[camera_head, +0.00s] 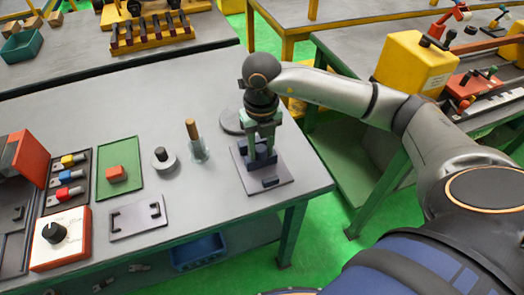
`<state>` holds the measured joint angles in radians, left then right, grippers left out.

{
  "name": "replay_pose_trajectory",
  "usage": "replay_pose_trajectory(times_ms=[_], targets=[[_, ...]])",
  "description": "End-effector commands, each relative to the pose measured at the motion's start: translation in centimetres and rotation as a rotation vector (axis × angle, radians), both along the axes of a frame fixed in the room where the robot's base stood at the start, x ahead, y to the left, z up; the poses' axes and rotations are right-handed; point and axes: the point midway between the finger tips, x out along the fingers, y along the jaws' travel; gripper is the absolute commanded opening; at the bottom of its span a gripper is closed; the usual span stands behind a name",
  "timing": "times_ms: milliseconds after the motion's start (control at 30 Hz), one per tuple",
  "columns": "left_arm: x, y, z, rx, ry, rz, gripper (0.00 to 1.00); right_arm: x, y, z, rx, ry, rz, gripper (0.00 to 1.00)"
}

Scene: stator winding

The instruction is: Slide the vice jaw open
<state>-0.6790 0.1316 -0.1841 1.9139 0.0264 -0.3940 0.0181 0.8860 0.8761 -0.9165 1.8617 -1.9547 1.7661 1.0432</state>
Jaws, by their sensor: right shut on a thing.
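The vice (270,182) stands on a flat grey plate (281,166) near the right end of the grey table. My right gripper (262,140) comes down on it from above, with its arm reaching in from the right. It is shut on the upper part of the vice, which I take to be the vice jaw. The fingers hide much of the jaw, so I cannot tell how wide the gap is. My left gripper is not in view.
A grey disc (231,122) lies just behind the vice. The table's right edge is close.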

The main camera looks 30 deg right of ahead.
Motion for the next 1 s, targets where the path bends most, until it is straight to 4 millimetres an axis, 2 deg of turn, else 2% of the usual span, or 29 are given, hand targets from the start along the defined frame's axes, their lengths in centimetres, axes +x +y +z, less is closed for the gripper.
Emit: replay_pose_trajectory(times_ms=[33, 667, 700, 900, 1000], targets=[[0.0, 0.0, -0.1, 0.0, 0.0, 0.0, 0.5, -0.4, 0.2, -0.8, 0.003, 0.016, 0.005, 0.09], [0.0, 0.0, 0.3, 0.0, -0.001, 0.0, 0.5, -2.9, 0.9, -0.7, 0.006, 0.015, 0.007, 0.09], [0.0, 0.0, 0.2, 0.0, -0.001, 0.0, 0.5, -2.9, 0.9, -0.8, 0.006, 0.015, 0.006, 0.44], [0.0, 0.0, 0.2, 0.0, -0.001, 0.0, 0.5, -2.9, 0.8, -0.8, 0.002, 0.017, 0.005, 0.67], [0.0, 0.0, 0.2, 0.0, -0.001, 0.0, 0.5, -2.9, 0.7, -0.8, -0.001, 0.018, 0.004, 0.68]])
